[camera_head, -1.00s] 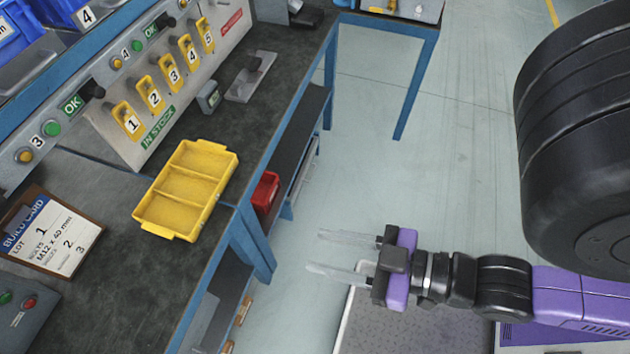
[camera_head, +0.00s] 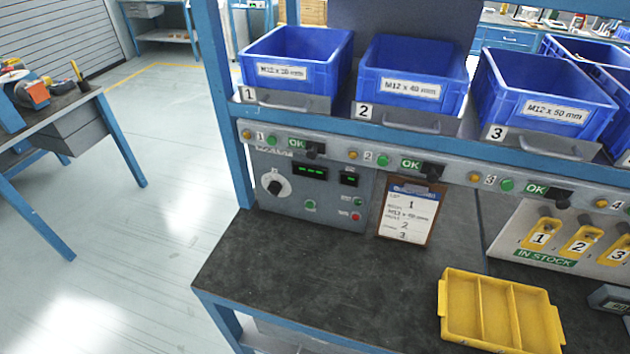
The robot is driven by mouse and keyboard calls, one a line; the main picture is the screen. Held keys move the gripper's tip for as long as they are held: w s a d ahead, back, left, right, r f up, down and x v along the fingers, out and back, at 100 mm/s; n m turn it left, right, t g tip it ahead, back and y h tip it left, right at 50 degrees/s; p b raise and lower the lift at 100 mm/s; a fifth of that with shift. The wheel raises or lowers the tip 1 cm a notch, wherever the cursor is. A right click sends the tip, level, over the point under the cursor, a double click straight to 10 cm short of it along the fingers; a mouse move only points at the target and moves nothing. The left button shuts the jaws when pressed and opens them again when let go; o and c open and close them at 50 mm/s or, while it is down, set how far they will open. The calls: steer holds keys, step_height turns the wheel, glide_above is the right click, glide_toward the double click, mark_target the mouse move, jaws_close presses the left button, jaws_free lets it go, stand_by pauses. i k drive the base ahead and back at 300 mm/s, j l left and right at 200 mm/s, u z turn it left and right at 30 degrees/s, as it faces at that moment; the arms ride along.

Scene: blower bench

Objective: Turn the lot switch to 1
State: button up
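A grey control panel (camera_head: 322,213) stands at the back left of the bench. It carries a round white dial with a black knob (camera_head: 275,186) on its left side, which looks like the lot switch. The knob's setting and the dial's marks are too small to read. Two small green displays (camera_head: 310,171) are right of the dial, with green buttons and a red button (camera_head: 355,216) below. A build card on a clipboard (camera_head: 407,213) leans beside the panel and shows lot 1. My gripper is not in view now.
Blue bins (camera_head: 412,80) stand on the shelf above, with a rail of buttons and black knobs below them. A yellow divided tray (camera_head: 497,312) sits at the front right. The dark bench top (camera_head: 300,270) before the panel is clear.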

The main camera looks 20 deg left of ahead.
mark_target(274, 188)
steer(key=i+j+u, duration=0.3)
steer(key=j, duration=0.2)
steer(key=i+j+u, duration=0.3)
steer(key=j, duration=0.2)
